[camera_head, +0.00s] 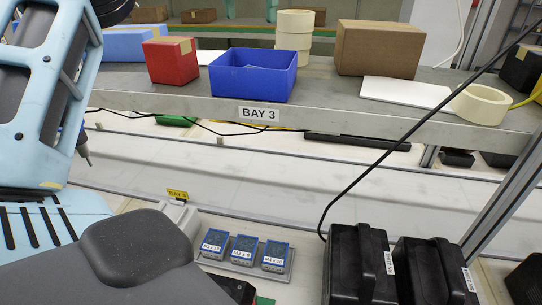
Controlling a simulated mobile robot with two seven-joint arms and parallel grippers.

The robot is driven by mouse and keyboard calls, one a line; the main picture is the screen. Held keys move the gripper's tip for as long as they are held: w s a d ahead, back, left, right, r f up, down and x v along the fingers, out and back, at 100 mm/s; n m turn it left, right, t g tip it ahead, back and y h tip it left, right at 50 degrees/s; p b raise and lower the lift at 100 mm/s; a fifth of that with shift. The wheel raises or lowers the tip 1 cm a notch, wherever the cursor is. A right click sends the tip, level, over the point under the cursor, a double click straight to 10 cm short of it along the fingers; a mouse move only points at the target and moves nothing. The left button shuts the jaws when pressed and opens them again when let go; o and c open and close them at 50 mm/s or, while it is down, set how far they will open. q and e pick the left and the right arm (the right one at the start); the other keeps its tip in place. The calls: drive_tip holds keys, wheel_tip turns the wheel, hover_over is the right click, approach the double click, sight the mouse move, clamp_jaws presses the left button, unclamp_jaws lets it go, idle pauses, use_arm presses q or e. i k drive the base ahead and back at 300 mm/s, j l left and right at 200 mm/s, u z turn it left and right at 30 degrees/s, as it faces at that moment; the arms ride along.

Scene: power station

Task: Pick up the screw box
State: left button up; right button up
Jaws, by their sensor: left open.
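Three small blue-lidded screw boxes stand in a row on a grey tray (214,263) on the lower bench: a left one (215,242), a middle one (243,249) and a right one (274,257). Each has a white label, too small to read surely. My grey left arm comes in from the lower left. The dark end of my left gripper (238,290) shows in part at the bottom edge, just below the boxes and apart from them. It is open; its fingertips are mostly hidden. My right gripper is out of view.
Black cases (358,262) stand right of the boxes, with a black cable above. The upper shelf (190,100) holds a blue bin (253,76), cartons and tape. The white strip (290,165) between is mostly clear.

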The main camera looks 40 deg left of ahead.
sight(273, 260)
drive_tip(key=k, duration=2)
